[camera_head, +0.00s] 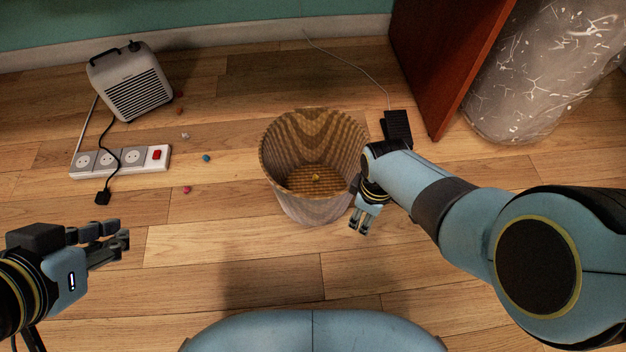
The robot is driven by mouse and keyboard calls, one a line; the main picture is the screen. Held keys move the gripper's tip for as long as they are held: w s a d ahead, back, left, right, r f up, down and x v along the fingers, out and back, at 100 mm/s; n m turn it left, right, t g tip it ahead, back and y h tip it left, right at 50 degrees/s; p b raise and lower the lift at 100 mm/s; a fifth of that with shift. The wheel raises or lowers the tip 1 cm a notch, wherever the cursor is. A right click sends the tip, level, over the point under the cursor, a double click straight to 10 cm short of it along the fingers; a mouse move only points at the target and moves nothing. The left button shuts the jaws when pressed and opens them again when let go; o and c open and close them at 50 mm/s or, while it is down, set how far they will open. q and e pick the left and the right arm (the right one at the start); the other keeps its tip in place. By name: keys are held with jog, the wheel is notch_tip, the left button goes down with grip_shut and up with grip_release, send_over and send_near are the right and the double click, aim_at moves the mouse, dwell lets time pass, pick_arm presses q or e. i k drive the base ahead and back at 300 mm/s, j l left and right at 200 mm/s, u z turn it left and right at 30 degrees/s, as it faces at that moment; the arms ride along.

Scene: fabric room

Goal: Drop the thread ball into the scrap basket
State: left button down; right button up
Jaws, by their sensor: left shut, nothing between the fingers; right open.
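The scrap basket (313,205) stands upright on the wooden floor, with ribbed wood-patterned walls and an open top. A small yellowish ball (316,177), which looks like the thread ball, lies on the basket's bottom. My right gripper (363,222) points downward at the basket's right side, outside its rim; its fingers are open with nothing visible between them. It partly covers the basket's right wall, and I cannot tell whether it touches. My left gripper (122,243) is at the lower left, well away from the basket, shut and empty.
A grey heater (131,82) and a white power strip (120,160) with a loose plug stand at the left. Several small coloured bits, including a blue one (206,158), lie nearby. A black pedal (397,128), brown panel (445,60) and clear bag (545,75) are behind right.

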aim_at(315, 181)
jog(key=j+z, duration=0.1)
jog(key=j, duration=0.2)
jog(key=k+j+z, duration=0.15)
jog(key=j, duration=0.15)
jog(key=i+j+u, duration=0.15)
jog(key=j+u, duration=0.25)
jog(key=i+u, duration=0.4)
jog(key=u, duration=0.15)
jog(key=k, duration=0.5)
